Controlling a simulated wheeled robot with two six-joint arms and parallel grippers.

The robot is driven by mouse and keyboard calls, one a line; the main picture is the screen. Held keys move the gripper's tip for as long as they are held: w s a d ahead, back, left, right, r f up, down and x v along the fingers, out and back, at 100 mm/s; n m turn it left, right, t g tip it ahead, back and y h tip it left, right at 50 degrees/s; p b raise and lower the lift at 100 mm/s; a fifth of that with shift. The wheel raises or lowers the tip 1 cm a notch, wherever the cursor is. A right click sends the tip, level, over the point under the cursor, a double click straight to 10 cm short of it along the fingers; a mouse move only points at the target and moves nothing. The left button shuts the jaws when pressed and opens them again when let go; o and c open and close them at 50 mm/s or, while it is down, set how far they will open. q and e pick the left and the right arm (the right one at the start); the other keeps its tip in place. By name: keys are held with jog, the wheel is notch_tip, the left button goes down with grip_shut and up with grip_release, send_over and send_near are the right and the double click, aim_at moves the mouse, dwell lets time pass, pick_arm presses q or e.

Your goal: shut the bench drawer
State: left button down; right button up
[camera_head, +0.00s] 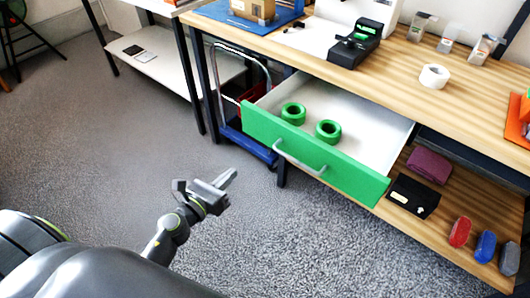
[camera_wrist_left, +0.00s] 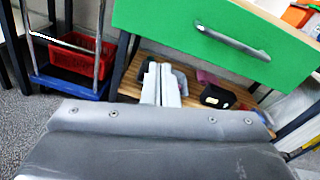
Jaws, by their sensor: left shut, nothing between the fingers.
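The bench drawer (camera_head: 362,118) stands pulled out from under the wooden bench top, with a green front (camera_head: 345,174) and a white inside. Two green tape rolls (camera_head: 328,131) lie in it. A grey bar handle (camera_head: 298,160) is on the front; it also shows in the left wrist view (camera_wrist_left: 233,43). My left gripper (camera_head: 231,176) is shut and empty, in front of the drawer and to the left of the handle, apart from both. In the left wrist view its fingers (camera_wrist_left: 161,84) appear below the green front. My right gripper is not in view.
The bench top (camera_head: 395,75) holds a white tape roll (camera_head: 434,76) and a black device (camera_head: 355,45). A lower shelf (camera_head: 455,213) holds a black box (camera_head: 413,196) and a maroon cloth (camera_head: 428,165). A blue trolley (camera_head: 248,144) stands left of the drawer. The carpet in front is clear.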

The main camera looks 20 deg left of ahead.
pick_arm(q)
notch_tip(320, 180, up, 2)
jog(key=d+m+h, duration=0.1)
jog(key=m, duration=0.2)
jog(key=p, duration=0.2)
send_near(272, 137)
jog(key=shift+m, duration=0.3)
jog(key=x, duration=0.5)
jog(key=shift+w, duration=0.4)
jog(key=shift+w+d, duration=0.2)
jog(key=shift+w, duration=0.35)
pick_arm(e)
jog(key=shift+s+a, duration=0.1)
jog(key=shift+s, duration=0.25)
